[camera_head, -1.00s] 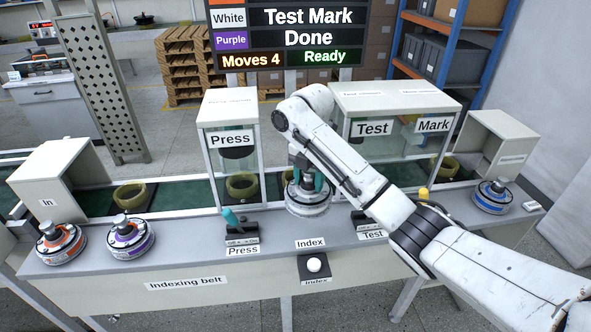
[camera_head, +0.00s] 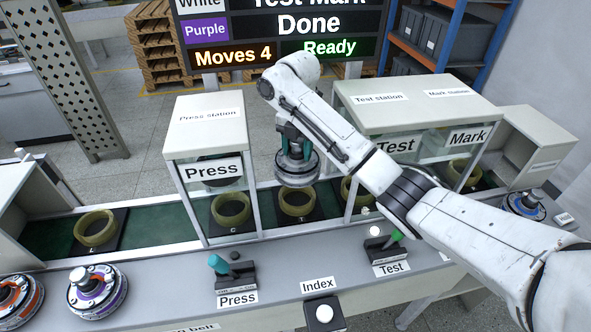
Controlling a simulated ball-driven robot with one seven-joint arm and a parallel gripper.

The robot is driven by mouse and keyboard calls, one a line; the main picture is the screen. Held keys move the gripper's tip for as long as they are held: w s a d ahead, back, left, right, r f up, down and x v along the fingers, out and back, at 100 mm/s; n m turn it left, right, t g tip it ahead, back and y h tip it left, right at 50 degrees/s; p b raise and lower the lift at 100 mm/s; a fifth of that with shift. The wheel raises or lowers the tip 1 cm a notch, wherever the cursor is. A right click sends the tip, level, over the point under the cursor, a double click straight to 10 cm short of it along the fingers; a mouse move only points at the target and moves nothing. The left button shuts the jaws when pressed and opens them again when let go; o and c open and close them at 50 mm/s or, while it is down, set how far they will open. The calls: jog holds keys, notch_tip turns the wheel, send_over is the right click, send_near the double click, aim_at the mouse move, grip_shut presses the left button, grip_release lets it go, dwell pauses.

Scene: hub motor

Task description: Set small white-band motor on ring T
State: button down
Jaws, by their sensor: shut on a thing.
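The small white-band motor (camera_head: 297,171) hangs upright in my gripper (camera_head: 296,140), whose teal fingers are shut on its top. The motor is above the belt, between the Press and Test stations. Directly below it in the picture is the olive ring T (camera_head: 297,203), empty on its dark plate marked T. A gap seems to remain between the motor's underside and the ring, but the exact height and centring are hard to tell.
A purple-band motor (camera_head: 97,291) and orange-band motor (camera_head: 15,300) sit front left; a blue-band motor (camera_head: 525,204) sits right. Press lever (camera_head: 219,266) and Index button (camera_head: 324,314) are in front.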

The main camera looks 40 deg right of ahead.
jog(key=shift+f+p, duration=0.55)
jog(key=shift+f, duration=3.9)
jog(key=shift+f, duration=0.15)
jog(key=shift+c, duration=2.4)
grip_release()
jog(key=shift+f, duration=0.1)
notch_tip(320, 180, up, 12)
jog(key=shift+r, duration=0.15)
